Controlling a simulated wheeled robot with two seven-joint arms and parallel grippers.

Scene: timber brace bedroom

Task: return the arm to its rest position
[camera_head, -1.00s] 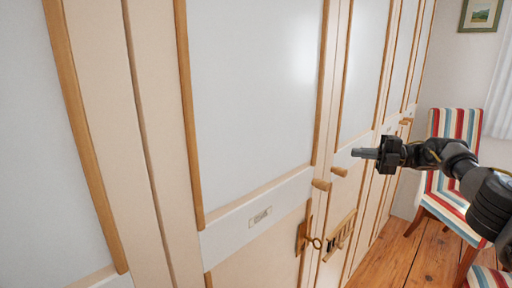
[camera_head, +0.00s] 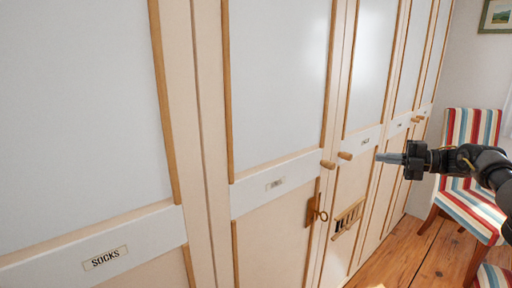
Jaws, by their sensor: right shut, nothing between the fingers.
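My right arm comes in from the right edge, and its gripper (camera_head: 391,158) points left toward the wardrobe doors. The gripper is shut with nothing between its fingers. It hangs in the air in front of the wardrobe (camera_head: 276,183), to the right of two round wooden knobs (camera_head: 345,155). The fingers look apart from the knobs, though the exact gap is hard to judge. My left gripper is not in view.
A "SOCKS" label (camera_head: 105,258) is at left. A striped chair (camera_head: 468,190) stands at right on the wooden floor (camera_head: 420,258).

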